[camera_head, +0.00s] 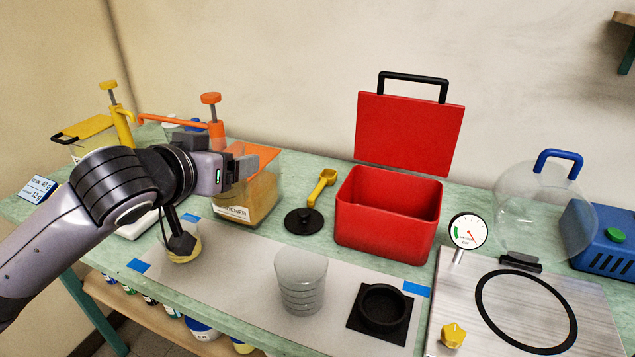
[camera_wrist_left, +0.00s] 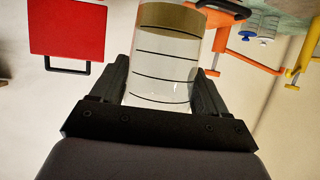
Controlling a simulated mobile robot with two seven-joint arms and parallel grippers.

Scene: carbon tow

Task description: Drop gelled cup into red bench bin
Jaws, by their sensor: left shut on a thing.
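My left gripper (camera_head: 241,168) is raised above the left part of the bench, in front of the hardener container. In the left wrist view it is shut on a clear cup (camera_wrist_left: 163,68) with dark ring lines, one finger on each side. Brown material (camera_wrist_left: 172,20) fills the end of the cup at the picture's top. In the head view this cup is hard to tell from the container behind it. The red bench bin (camera_head: 385,235) stands to the right of the gripper. Its lid (camera_head: 408,135) is raised and its opening is clear. My right gripper is out of view.
The hardener container (camera_head: 240,205) has an orange lid and pump. Another cup (camera_head: 184,254) with a black tool in it stands on the grey mat.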

